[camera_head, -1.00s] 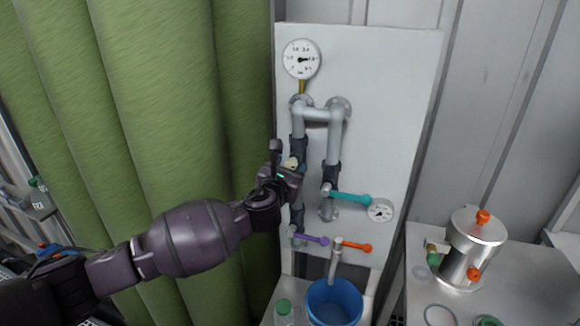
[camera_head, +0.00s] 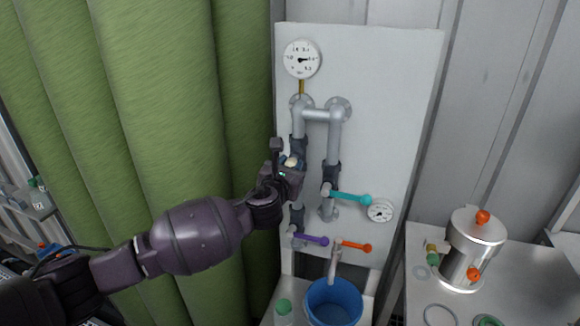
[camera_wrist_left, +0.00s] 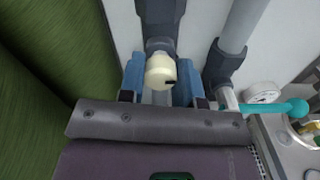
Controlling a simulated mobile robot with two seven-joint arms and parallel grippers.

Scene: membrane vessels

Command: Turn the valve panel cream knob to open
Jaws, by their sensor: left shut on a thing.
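The valve panel (camera_head: 385,110) stands upright, with grey pipes running down it. The cream knob (camera_head: 291,161) sits on the left pipe and is mostly hidden by my left gripper (camera_head: 285,163) in the head view. In the left wrist view the cream knob (camera_wrist_left: 160,71) is a short round cap with a dark mark at its lower right. The blue fingers of my left gripper (camera_wrist_left: 160,82) stand on both sides of it, and the gripper is shut on the knob. My right gripper is not in view.
Teal (camera_head: 350,197), purple (camera_head: 311,239) and orange (camera_head: 355,246) lever handles stick out from the pipes. A blue bucket (camera_head: 333,303) stands below. A steel vessel (camera_head: 472,248) is on the right table. A green curtain (camera_head: 165,110) hangs close to my left arm.

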